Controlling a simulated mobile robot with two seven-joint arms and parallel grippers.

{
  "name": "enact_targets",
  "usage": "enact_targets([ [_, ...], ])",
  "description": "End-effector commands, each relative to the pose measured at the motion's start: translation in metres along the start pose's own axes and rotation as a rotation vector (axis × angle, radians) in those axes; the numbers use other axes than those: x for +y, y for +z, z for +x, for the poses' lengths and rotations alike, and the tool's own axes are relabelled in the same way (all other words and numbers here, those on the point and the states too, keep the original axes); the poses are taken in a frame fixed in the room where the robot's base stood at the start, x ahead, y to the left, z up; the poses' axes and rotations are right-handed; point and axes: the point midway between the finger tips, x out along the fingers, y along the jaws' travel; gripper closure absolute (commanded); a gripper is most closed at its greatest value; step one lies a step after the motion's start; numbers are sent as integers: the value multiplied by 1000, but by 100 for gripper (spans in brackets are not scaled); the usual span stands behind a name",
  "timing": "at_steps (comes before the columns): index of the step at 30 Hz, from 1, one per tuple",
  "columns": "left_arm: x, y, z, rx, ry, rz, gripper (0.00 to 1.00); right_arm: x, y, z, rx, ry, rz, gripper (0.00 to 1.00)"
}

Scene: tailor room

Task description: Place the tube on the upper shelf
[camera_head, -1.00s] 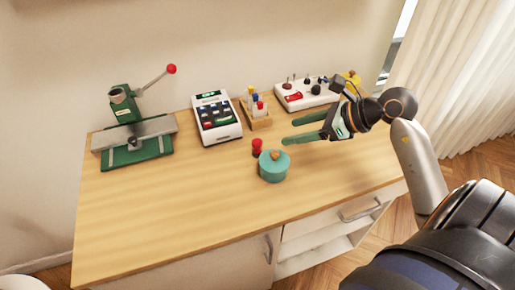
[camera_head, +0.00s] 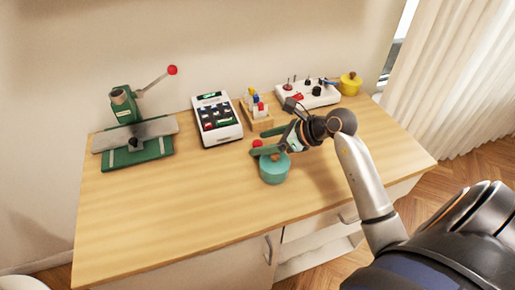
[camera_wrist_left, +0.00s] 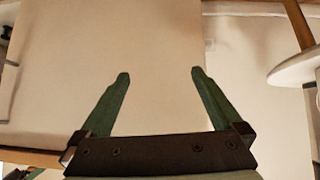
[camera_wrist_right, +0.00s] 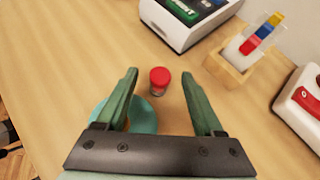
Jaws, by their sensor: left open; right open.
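A small tube with a red cap (camera_wrist_right: 159,80) stands upright on the wooden desk; its cap also shows in the head view (camera_head: 257,143). My right gripper (camera_wrist_right: 159,73) is open, with its fingers on either side of the tube in the right wrist view; contact cannot be told. In the head view the right gripper (camera_head: 259,143) partly hides the tube. My left gripper (camera_wrist_left: 158,76) is open and empty before a pale surface, outside the head view. Shelves (camera_head: 312,262) show partly under the desk's right front; which is the upper one is unclear.
A wooden rack with coloured tubes (camera_head: 258,117), a white keypad device (camera_head: 217,118), a control box (camera_head: 308,97), a yellow pot (camera_head: 350,84) and a green press (camera_head: 135,145) line the back. The desk's left front is clear.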

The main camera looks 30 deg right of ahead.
Motion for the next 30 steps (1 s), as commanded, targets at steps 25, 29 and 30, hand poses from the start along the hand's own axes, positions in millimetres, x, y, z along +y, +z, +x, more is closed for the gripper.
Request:
enact_targets([
  [25,-1,1,0,-3,-2,0,0,0,0,-1,0,-1,0,100],
  [29,-1,2,0,-4,-2,0,0,0,0,-1,0,-1,0,100],
  [30,-1,2,0,-4,-2,0,0,0,0,-1,0,-1,0,100],
])
